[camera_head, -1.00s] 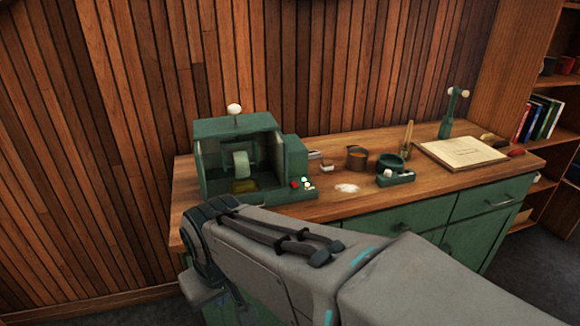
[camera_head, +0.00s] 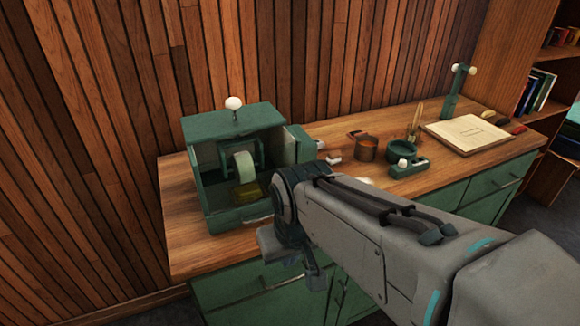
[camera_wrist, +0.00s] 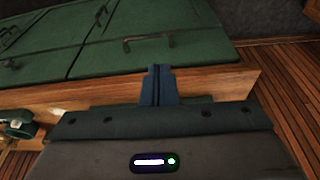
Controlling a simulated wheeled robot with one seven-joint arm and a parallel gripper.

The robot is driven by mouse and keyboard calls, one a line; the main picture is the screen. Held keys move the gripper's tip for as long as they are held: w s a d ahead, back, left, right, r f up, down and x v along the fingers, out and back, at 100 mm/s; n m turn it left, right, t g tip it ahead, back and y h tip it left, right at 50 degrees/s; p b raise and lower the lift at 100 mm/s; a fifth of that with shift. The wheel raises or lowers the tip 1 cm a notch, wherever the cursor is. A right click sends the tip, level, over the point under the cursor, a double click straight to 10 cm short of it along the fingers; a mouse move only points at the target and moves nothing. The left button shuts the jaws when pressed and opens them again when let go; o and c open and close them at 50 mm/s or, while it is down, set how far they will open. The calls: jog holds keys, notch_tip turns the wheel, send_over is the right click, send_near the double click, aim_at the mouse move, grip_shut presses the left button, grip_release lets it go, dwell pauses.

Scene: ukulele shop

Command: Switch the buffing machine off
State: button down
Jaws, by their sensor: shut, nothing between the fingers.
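The buffing machine (camera_head: 230,122) is a green open-fronted box at the left end of the wooden bench in the head view. A pale buffing wheel (camera_head: 243,166) and a yellowish block (camera_head: 247,191) show inside it, and a white knob (camera_head: 234,103) stands on top. Its side housing (camera_head: 301,144) shows only in its upper part. My arm hides the button panel below. My gripper (camera_wrist: 158,68) shows in the wrist view with its fingers together and empty, over the bench's front edge.
The wooden bench top (camera_head: 190,240) has green drawers (camera_head: 490,183) below. A shelf (camera_head: 552,100) stands at far right. The bench's front left corner is clear.

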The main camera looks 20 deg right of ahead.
jog(key=w+d+t+p, duration=0.4)
jog(key=w+d+t, duration=0.6)
jog(key=w+d, duration=0.6)
jog(key=shift+w+d, duration=0.15)
jog(key=shift+w, duration=0.3)
jog(key=shift+r, duration=0.1)
jog(key=x, duration=0.9)
jog(key=shift+w, duration=0.15)
notch_tip(320, 180, down, 3)
jog(key=shift+w+r, duration=0.1)
jog(key=shift+f, duration=0.7)
